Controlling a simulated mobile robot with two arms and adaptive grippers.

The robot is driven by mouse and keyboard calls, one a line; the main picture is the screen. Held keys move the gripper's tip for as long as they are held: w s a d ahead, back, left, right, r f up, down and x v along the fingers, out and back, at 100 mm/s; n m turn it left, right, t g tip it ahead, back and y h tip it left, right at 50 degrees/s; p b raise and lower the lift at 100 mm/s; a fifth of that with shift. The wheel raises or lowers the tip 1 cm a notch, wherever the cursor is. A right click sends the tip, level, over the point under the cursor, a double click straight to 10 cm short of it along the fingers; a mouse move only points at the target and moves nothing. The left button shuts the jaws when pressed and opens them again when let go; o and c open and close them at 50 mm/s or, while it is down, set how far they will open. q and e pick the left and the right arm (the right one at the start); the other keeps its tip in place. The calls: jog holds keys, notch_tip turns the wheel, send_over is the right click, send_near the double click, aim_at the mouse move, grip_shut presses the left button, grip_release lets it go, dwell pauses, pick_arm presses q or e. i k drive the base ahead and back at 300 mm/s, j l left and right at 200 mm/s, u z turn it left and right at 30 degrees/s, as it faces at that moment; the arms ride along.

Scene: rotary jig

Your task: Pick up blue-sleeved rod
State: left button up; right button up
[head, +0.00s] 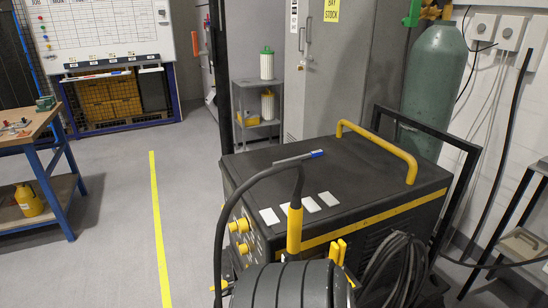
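A thin grey rod with a blue sleeve (300,157) at its right end lies on the dark top of a welding machine (350,190), towards its back left, in the head view. The sleeve ends in a lighter tip. Several pale cards lie nearer the front edge of the top, apart from the rod. Neither of my grippers is in view.
A yellow bar handle (385,148) rises from the machine top behind the rod. A yellow torch handle (294,230) with a black cable stands at the machine's front. A green gas cylinder (435,85) stands behind right. A workbench (30,130) is at left, with clear floor between.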

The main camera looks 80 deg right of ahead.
aim_at(317, 153)
jog(key=i+j+z, duration=0.1)
jog(key=i+z, duration=0.15)
jog(key=i, duration=0.15)
jog(key=i+j+z, duration=0.25)
jog(key=i, duration=0.15)
jog(key=i+z, duration=0.2)
jog(key=z, duration=0.25)
jog(key=i+z, duration=0.2)
jog(key=z, duration=0.3)
jog(key=i+z, duration=0.2)
jog(key=z, duration=0.25)
jog(key=i+j+z, duration=0.2)
jog(key=z, duration=0.3)
